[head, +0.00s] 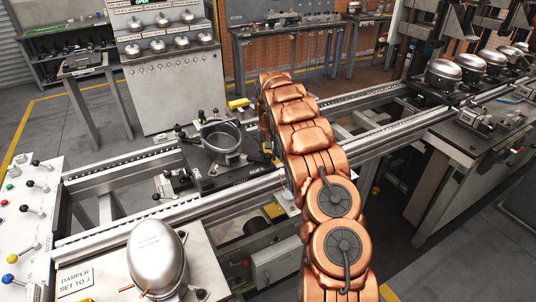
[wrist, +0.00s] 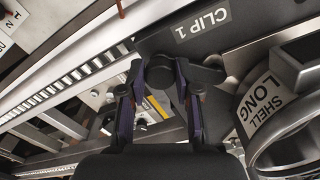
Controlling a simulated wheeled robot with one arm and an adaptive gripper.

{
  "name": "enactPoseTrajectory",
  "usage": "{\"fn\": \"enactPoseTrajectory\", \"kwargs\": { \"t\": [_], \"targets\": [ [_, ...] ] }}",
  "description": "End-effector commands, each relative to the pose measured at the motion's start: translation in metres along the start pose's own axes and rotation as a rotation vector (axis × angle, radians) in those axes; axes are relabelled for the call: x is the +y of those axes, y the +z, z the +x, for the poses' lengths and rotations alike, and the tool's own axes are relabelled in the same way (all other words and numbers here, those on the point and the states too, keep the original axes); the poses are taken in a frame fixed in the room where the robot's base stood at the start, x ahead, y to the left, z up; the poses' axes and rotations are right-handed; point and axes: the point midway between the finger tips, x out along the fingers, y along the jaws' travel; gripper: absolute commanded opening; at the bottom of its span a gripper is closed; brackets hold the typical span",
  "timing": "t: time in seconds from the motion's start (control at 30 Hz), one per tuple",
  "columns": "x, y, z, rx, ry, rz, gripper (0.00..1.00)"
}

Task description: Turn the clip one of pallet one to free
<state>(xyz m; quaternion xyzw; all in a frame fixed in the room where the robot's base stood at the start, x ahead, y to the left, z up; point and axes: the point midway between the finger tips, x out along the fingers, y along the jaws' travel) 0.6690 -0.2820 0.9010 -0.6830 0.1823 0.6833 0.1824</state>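Pallet one is the dark plate (head: 205,178) on the conveyor in the head view, carrying an open metal shell (head: 222,143). In the wrist view, the white CLIP 1 label (wrist: 203,20) sits on the plate's dark edge. Clip one (wrist: 207,74), a dark rounded piece, is just below this label. My gripper (wrist: 160,72) has its two fingers apart, with the right fingertip close against or overlapping the clip. A dark part shows between the fingers; I cannot tell whether it belongs to the clip. In the head view my arm hides the gripper and clip.
The ring labelled SHELL LONG (wrist: 268,98) stands close to the right of my gripper. The conveyor rail (wrist: 70,84) runs along the left. In the head view, a closed compressor (head: 157,256) and a lever panel (head: 30,215) are at the front left.

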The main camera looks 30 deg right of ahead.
Motion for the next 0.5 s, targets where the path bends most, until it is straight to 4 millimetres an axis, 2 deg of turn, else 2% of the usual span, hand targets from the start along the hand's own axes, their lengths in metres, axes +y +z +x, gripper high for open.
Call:
{"fn": "enactPoseTrajectory", "kwargs": {
  "t": [0.03, 0.27, 0.5],
  "targets": [
    [0.0000, 0.0000, 0.0000, 0.000, 0.000, 0.000, 0.24],
    [0.0000, -0.0001, -0.0002, 0.000, 0.000, 0.000, 0.00],
    [0.0000, -0.0001, -0.0002, 0.000, 0.000, 0.000, 0.00]
  ]
}}
